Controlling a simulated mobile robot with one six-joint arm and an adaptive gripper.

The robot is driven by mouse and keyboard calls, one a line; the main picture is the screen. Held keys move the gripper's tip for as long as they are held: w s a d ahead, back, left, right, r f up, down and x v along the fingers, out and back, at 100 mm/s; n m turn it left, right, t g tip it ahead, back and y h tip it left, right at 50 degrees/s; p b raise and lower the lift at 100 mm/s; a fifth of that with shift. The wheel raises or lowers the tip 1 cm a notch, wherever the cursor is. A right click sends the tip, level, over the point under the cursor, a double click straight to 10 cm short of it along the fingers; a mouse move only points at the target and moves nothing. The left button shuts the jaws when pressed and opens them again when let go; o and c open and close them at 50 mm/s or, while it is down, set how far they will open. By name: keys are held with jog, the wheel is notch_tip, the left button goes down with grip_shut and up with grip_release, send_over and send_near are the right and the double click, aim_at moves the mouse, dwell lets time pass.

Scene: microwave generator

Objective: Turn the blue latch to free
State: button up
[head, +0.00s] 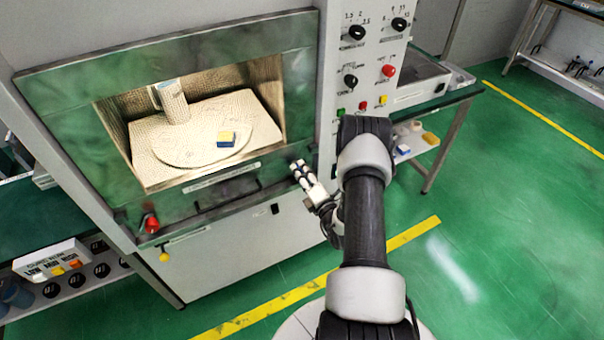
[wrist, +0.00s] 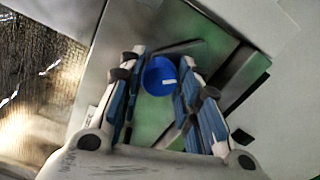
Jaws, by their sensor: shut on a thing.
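The blue latch (wrist: 160,74) shows in the wrist view as a round blue knob with a small white mark on it. It sits between the two blue-padded fingers of my gripper (wrist: 158,62), which are shut on it. In the head view my gripper (head: 300,168) is at the right edge of the green microwave front, just right of the chamber opening. The latch itself is hidden behind the gripper in the head view.
A red knob (head: 151,223) is at the front's lower left. A panel with black knobs (head: 355,33) is above my gripper. Green floor is open at right.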

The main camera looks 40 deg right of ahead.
jog(key=shift+m, duration=0.6)
jog(key=o, duration=1.1)
jog(key=shift+c, duration=0.2)
jog(key=shift+s, duration=0.1)
jog(key=v, duration=1.2)
jog(key=shift+a+r, duration=0.15)
